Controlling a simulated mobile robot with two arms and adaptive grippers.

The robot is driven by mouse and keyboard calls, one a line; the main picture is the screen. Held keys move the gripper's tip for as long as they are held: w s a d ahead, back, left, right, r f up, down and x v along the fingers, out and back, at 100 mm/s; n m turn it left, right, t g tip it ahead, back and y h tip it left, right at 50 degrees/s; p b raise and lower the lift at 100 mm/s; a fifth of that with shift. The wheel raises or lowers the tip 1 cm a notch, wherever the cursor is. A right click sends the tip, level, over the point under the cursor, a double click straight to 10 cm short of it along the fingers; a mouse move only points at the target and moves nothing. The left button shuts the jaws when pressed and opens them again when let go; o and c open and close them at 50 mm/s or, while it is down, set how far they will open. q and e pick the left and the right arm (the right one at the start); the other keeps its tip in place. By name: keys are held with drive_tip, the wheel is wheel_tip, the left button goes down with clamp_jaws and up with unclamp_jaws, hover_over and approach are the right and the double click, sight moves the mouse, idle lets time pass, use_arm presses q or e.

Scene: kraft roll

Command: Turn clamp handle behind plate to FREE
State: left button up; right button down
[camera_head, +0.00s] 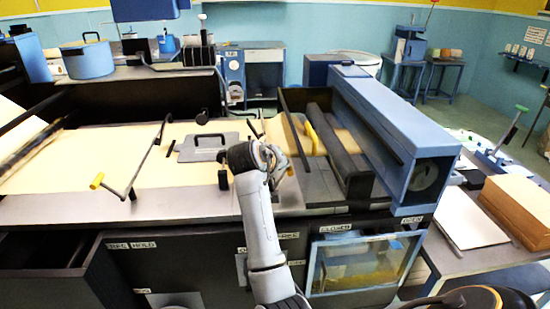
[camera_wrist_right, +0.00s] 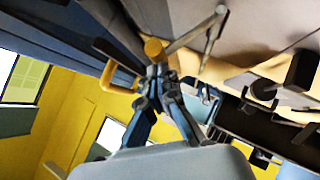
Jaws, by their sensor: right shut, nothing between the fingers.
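The FREE and HOLD labels (camera_head: 130,245) sit on the dark front panel of the machine. A grey plate with a handle (camera_head: 200,148) lies on the brown paper. A dark knob (camera_head: 202,117) stands behind it and another (camera_head: 223,178) in front. I cannot tell which part is the clamp handle. My right gripper (camera_head: 280,166) is shut and empty, right of the grey plate above the bench. In the right wrist view its fingertips (camera_wrist_right: 155,74) are close to a yellow round knob (camera_wrist_right: 153,47); contact is unclear. My left gripper is out of view.
A yellow handle (camera_head: 315,136) stands right of my gripper, beside a long blue housing (camera_head: 395,125). A windowed box (camera_head: 362,262) is below. A cardboard-coloured block (camera_head: 520,205) sits on the right table.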

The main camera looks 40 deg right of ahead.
drive_tip(key=shift+s+d+f+p, duration=0.2)
drive_tip(key=shift+s+d+p, duration=0.2)
drive_tip(key=shift+d, duration=0.2)
drive_tip(key=shift+f, duration=0.1)
